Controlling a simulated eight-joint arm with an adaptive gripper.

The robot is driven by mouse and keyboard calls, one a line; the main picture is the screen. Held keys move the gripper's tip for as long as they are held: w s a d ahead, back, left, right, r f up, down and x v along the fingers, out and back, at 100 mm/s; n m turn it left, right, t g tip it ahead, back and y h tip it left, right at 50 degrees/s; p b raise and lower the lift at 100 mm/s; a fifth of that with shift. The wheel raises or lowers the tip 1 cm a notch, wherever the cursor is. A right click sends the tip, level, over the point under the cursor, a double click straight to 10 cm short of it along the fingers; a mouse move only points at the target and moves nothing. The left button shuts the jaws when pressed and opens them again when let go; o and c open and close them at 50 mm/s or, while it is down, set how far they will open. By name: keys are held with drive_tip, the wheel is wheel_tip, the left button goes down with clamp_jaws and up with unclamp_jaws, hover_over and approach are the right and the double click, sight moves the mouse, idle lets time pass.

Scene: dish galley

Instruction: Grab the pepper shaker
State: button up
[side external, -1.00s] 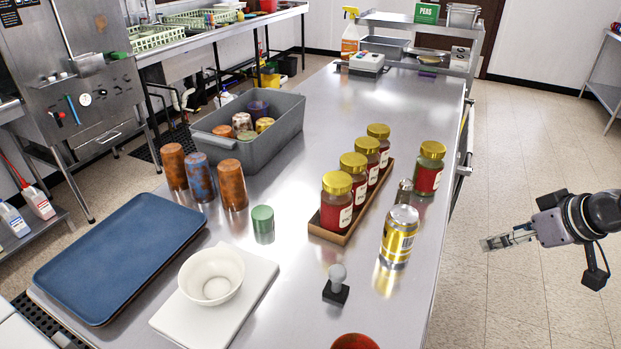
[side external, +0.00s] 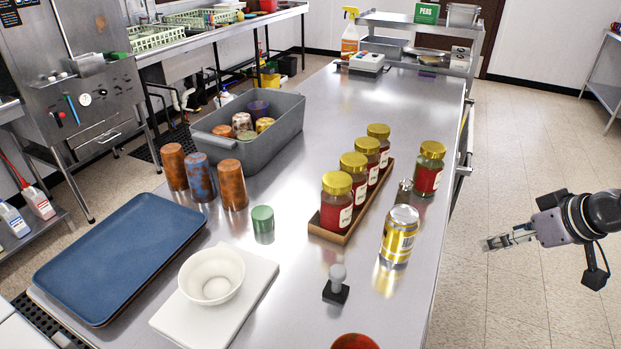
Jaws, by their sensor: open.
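A small dark shaker with a metallic top (side external: 404,191), which looks like the pepper shaker, stands upright near the right edge of the steel counter (side external: 300,290). It is just behind a gold and silver can (side external: 399,236), which hides its lower part. The jars in the wooden tray are to its left and a single jar is behind it to the right. My gripper (side external: 490,243) is off the counter's right side, pointing left. It is open and empty, well apart from the shaker.
Several yellow-lidded jars stand in a wooden tray (side external: 326,234); a lone jar (side external: 429,170) is near the edge. A small black-based, grey-knobbed object (side external: 336,286) stands in front. A white bowl (side external: 211,275), blue tray (side external: 120,255) and grey bin (side external: 270,148) are farther left.

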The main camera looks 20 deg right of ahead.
drive_tip(key=shift+c, duration=1)
drive_tip(key=w+r, duration=0.3)
drive_tip(key=w, duration=0.3)
drive_tip(key=m+g+h, duration=0.1)
drive_tip(key=m+g, duration=0.2)
hover_over(402, 193)
drive_tip(key=s, duration=0.2)
drive_tip(key=f, duration=0.3)
drive_tip(key=shift+w+d+f, duration=0.25)
drive_tip(key=shift+d+f, duration=0.05)
drive_tip(key=shift+d, duration=0.1)
drive_tip(key=x, duration=1)
drive_tip(key=shift+w+d+f, duration=0.1)
drive_tip(key=shift+f, duration=0.1)
clamp_jaws()
